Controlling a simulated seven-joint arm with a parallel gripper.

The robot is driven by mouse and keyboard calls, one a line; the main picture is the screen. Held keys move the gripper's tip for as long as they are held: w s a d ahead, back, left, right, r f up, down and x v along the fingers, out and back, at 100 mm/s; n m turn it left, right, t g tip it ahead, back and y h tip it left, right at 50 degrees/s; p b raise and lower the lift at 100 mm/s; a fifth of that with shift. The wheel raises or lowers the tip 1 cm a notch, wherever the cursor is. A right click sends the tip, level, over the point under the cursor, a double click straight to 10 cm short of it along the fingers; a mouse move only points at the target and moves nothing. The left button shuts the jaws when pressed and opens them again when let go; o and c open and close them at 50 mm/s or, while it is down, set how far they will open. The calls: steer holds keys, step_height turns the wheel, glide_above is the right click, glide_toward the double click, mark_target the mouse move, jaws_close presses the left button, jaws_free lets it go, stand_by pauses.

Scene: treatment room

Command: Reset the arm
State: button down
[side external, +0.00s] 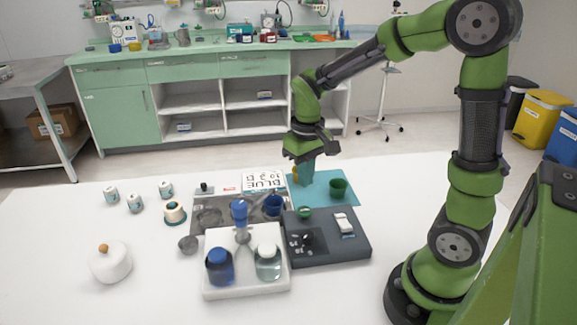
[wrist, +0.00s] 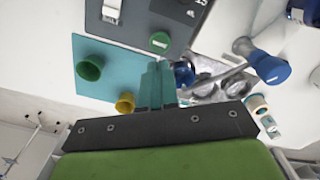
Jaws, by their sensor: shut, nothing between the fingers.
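My green arm reaches over the white table (side external: 60,230), and my gripper (side external: 306,180) points down above the teal mat (side external: 330,200) at the back of the table. In the wrist view my gripper (wrist: 158,85) shows its two teal fingers together, with nothing between them. A green cup (side external: 339,187) stands on the mat to the right of the fingers. A small yellow cup (wrist: 125,103) is close beside the fingers, largely hidden by them in the side view.
A grey device (side external: 350,250) and a white tray (side external: 215,290) with two bottles stand in front of my gripper. A metal tray (side external: 205,205) with cups lies to the left. A white lidded pot (side external: 110,264) and several small jars stand farther left. The table's left front is clear.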

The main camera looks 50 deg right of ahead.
steer(key=s+a+r+m+t+y, duration=0.1)
steer(key=s+a+r+t+y, duration=0.1)
steer(key=s+a+r+t, duration=0.5)
step_height(320, 180, up, 4)
steer(key=shift+s+a, duration=0.4)
steer(key=shift+s, duration=0.55)
steer(key=c, duration=1.8)
jaws_free()
